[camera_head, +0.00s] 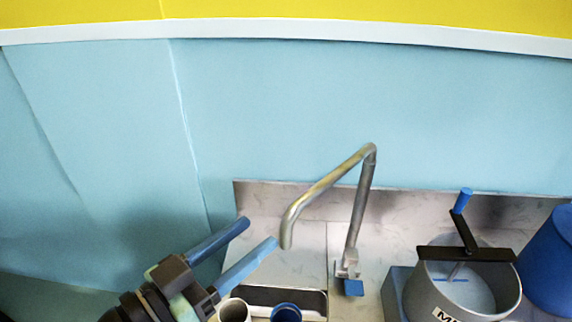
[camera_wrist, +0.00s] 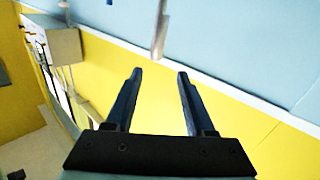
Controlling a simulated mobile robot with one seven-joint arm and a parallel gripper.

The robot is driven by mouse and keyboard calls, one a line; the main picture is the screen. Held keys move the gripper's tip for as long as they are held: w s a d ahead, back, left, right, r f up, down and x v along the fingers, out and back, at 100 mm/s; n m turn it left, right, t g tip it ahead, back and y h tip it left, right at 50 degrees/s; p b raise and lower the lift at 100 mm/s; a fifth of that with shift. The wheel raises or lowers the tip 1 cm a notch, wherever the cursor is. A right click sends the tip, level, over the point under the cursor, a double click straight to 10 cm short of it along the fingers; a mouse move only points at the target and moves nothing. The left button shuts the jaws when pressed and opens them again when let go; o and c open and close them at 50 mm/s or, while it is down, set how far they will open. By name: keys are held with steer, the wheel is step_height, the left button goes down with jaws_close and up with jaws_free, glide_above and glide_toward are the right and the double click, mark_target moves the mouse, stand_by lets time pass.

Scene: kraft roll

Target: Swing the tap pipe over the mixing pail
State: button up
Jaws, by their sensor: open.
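The metal tap pipe (camera_head: 322,185) rises from its base with a blue part (camera_head: 353,287), bends at the top and reaches left, its spout end pointing down. The grey mixing pail (camera_head: 432,298), with a partly cut-off label, stands to the right of the tap base, clear of the spout. My gripper (camera_head: 261,232) is open and empty, with blue fingers, just left of the spout end. In the wrist view the gripper (camera_wrist: 160,74) has the pipe's end (camera_wrist: 159,38) ahead of the gap between its fingertips, with no clear contact.
A black crank with a blue handle (camera_head: 463,200) sits across the pail's top. A blue container (camera_head: 549,262) stands at the right edge. A white cup (camera_head: 233,312) and a blue cup (camera_head: 286,313) are below the spout. A metal backsplash (camera_head: 290,200) runs behind.

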mark_target(302, 202)
steer(key=p+x, duration=0.1)
steer(key=x, duration=0.3)
steer(key=p+x, duration=0.2)
steer(key=x, duration=0.2)
steer(key=p+x, duration=0.2)
steer(key=x, duration=0.2)
steer(key=shift+s+d+r, duration=0.2)
steer(key=shift+s+d, duration=0.15)
steer(key=shift+d, duration=0.05)
steer(key=shift+w+d+f+p, duration=0.15)
steer(key=shift+w+p, duration=0.2)
steer(key=shift+w, duration=0.05)
jaws_close()
stand_by(0.4)
